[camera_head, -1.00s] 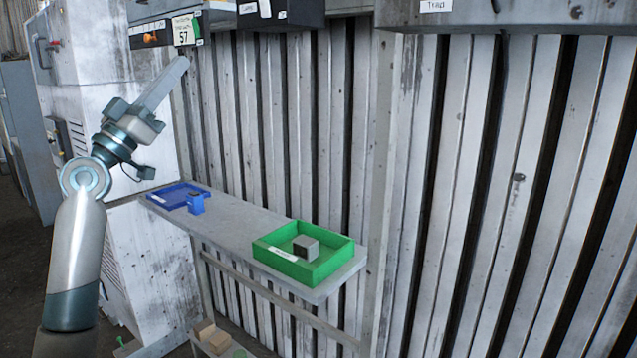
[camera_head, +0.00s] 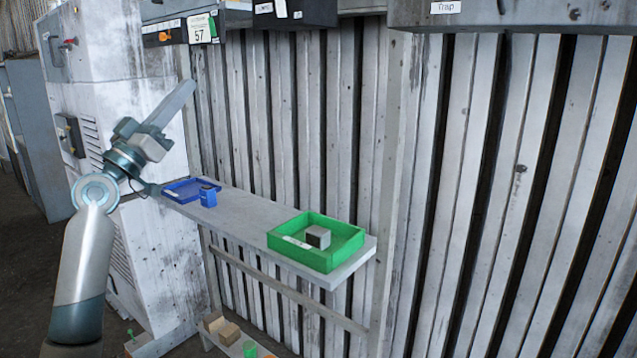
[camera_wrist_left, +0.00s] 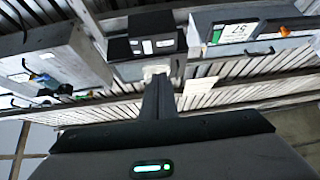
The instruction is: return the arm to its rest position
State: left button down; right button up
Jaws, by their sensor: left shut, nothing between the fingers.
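My left gripper (camera_head: 188,88) is raised at the left of the head view, in front of the white cabinet and above the shelf's left end. Its fingers are together with nothing between them, pointing up and to the right. In the left wrist view the closed fingers (camera_wrist_left: 158,95) point toward dark bins overhead. My right gripper is not in view.
A grey shelf (camera_head: 245,222) holds a blue tray (camera_head: 180,192), a small blue object (camera_head: 208,197) and a green tray (camera_head: 340,262) with a grey block (camera_head: 317,236) in it. Bins (camera_head: 295,12) hang above. A white cabinet (camera_head: 115,75) stands behind my left arm.

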pick_arm(q)
jog(key=w+f+n+g+y, duration=0.15)
jog(key=w+f+y, duration=0.25)
jog(key=f, duration=1.3)
jog(key=w+f+n+y, duration=0.3)
jog(key=f+y, duration=0.1)
jog(key=f, duration=1.2)
jog(key=s+d+f+n+g+y, duration=0.1)
jog(key=s+f+g, duration=0.15)
jog(key=f, duration=1.25)
jog(key=s+d+f+g+y, duration=0.15)
jog(key=s+f, duration=0.25)
jog(key=f, duration=1.2)
jog(key=s+d+f+g+y, duration=0.1)
jog(key=s+f+g, duration=0.1)
jog(key=s+f, duration=0.9)
jog(key=s+d+f+g+y, duration=0.1)
jog(key=s+f+g, duration=0.2)
jog(key=s+f, duration=0.8)
jog(key=s+d+f+m+g, duration=0.1)
jog(key=s+f+g, duration=0.1)
jog(key=s+f, duration=0.8)
jog(key=s+d+f+g, duration=0.1)
jog(key=s+f+g, duration=0.1)
jog(key=s+f, duration=0.8)
jog(key=s, duration=0.7)
jog(key=shift+d+m+g+y, duration=0.35)
jog(key=shift+d, duration=0.05)
